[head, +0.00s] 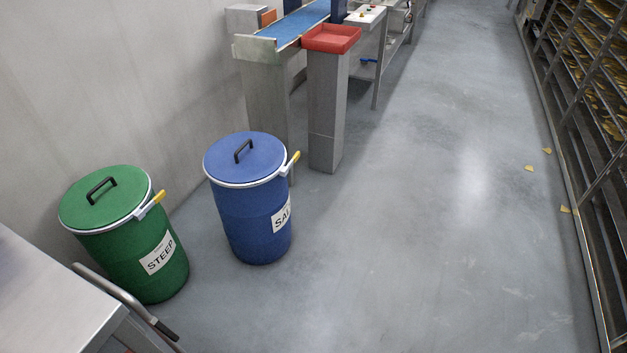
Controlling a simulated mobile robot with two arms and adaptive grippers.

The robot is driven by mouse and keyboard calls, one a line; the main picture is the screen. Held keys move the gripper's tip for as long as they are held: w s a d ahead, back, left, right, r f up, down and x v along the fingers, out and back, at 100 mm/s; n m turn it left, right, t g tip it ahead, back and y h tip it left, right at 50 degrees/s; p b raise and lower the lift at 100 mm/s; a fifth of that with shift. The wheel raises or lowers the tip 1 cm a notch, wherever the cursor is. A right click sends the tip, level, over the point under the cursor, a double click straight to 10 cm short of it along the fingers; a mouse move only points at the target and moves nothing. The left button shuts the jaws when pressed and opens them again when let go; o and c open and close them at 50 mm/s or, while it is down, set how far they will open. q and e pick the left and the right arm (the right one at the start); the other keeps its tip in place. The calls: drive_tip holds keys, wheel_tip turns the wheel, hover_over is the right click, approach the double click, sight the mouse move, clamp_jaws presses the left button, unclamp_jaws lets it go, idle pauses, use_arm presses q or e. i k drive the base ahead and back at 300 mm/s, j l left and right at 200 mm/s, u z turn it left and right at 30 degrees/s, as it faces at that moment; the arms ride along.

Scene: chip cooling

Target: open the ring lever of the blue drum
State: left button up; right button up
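The blue drum (240,218) stands upright on the floor, left of the middle of the head view. Its blue lid (262,163) with a black handle is on, held round the edge by a pale ring. The ring lever (293,163), with a yellow end, sticks out at the right side of the rim. A white label, partly turned away, starts with "SA". Neither of my grippers is in view.
A green drum (130,262) marked "STEEP" stands to the left, with its own yellow-ended lever. A metal table corner (45,300) fills the lower left. A conveyor (300,22) and red tray (332,45) stand behind. Open floor (400,240) lies to the right.

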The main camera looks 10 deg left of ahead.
sight(296, 155)
drive_tip(key=i+u, duration=0.25)
drive_tip(key=i, duration=0.3)
drive_tip(key=i+u, duration=0.25)
drive_tip(key=i, duration=0.25)
drive_tip(key=i+l, duration=0.1)
drive_tip(key=l, duration=0.15)
drive_tip(key=i+l, duration=0.1)
drive_tip(key=l, duration=0.15)
drive_tip(key=i+l+u, duration=0.2)
drive_tip(key=l, duration=0.15)
drive_tip(key=i+l+u, duration=0.15)
drive_tip(key=l, duration=0.2)
drive_tip(key=l+u, duration=0.2)
drive_tip(key=l, duration=0.15)
drive_tip(key=i+l+u, duration=0.2)
drive_tip(key=l, duration=0.25)
drive_tip(key=k+j, duration=0.05)
drive_tip(key=k, duration=0.05)
